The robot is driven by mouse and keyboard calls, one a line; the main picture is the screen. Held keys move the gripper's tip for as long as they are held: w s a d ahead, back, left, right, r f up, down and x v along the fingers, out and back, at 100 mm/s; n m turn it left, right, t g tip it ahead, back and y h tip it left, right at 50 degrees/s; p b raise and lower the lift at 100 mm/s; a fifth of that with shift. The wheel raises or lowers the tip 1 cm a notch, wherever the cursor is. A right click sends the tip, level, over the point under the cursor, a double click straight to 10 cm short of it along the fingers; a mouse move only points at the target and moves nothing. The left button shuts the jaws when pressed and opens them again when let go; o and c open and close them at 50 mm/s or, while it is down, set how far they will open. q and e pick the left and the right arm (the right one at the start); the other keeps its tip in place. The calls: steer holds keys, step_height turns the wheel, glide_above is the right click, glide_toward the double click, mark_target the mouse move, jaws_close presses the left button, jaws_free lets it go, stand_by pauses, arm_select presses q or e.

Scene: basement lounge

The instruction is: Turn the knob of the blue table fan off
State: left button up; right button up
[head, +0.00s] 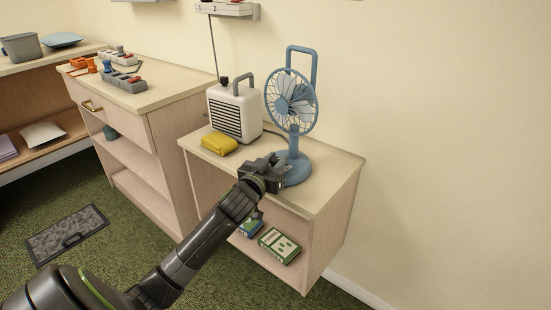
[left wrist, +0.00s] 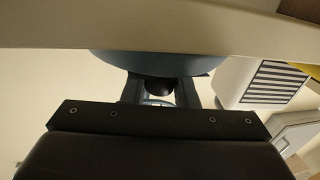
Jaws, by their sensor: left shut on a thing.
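The blue table fan (head: 298,165) stands upright on a low pale wooden cabinet, with its round cage and tall handle above the base. My left gripper (head: 275,168) is at the front of the fan's base, on its near left side. In the left wrist view, which looks upside down, the blue base (left wrist: 150,62) shows at the top. My left gripper (left wrist: 160,92) has its two fingers on either side of a small dark knob (left wrist: 158,87) and is shut on it. The knob's pointer and setting cannot be seen. In the head view my gripper hides the knob. My right gripper is not in view.
A white heater (head: 234,112) stands left of the fan, with a yellow object (head: 219,143) in front of it. Boxes (head: 279,245) sit on the shelf below. A wooden drawer cabinet (head: 170,95) stands further left. The cabinet top right of the fan is clear.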

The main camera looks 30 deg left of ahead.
arm_select(q)
steer(key=shift+d+n+y, duration=0.1)
steer(key=shift+n+y, duration=0.8)
steer(key=shift+y, duration=0.3)
steer(key=shift+f+n+g+y, duration=0.1)
steer(key=shift+n+g+y, duration=0.45)
steer(key=shift+y, duration=0.35)
steer(key=n+g+y+b, duration=0.1)
steer(key=n+y+b, duration=0.1)
steer(key=shift+y, duration=0.4)
steer(key=shift+n+g+y+b, duration=0.6)
steer(key=shift+n+g+y, duration=0.35)
steer(key=shift+y, duration=0.25)
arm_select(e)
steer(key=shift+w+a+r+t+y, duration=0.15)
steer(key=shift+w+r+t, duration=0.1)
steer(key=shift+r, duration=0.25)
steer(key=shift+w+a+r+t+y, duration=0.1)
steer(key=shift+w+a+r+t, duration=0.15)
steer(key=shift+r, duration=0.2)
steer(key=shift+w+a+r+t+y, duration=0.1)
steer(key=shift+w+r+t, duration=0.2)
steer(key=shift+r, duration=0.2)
arm_select(q)
steer(key=o, duration=0.9)
steer(key=shift+o, duration=0.2)
